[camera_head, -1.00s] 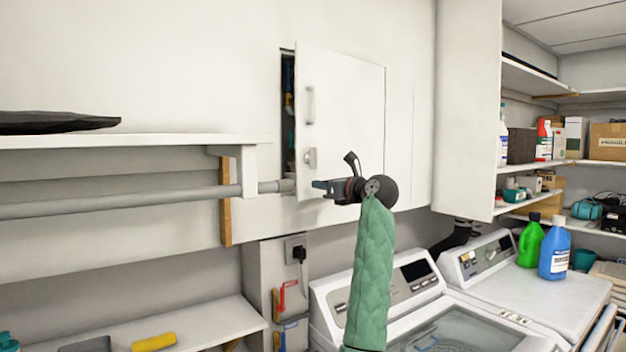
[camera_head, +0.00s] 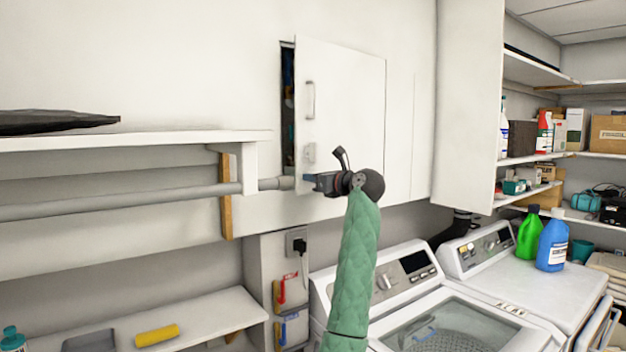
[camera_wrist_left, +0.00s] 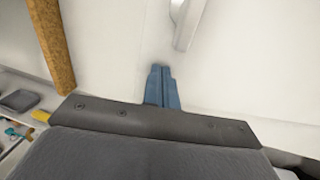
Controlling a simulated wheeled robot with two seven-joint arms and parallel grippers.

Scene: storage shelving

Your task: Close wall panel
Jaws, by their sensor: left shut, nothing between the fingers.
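The white wall panel (camera_head: 345,110) is a door in the wall, standing slightly ajar. A dark gap (camera_head: 288,110) with coloured items inside shows along its left edge. A vertical handle (camera_head: 310,99) and a small latch (camera_head: 309,153) sit near that edge. My left gripper (camera_head: 309,178) is at the panel's lower left corner, with its fingertips pointing left. In the left wrist view its blue fingers (camera_wrist_left: 162,88) are together and empty, close to a white surface with a pale handle-like bar (camera_wrist_left: 187,22) beyond. Whether the fingers touch the panel is unclear. My right gripper is not seen.
A shelf (camera_head: 130,140) and a grey pipe (camera_head: 120,202) end just left of the panel. Two white washing machines (camera_head: 460,318) stand below. A tall white cabinet (camera_head: 467,100) is at the right, and a power socket (camera_head: 297,241) is below the panel.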

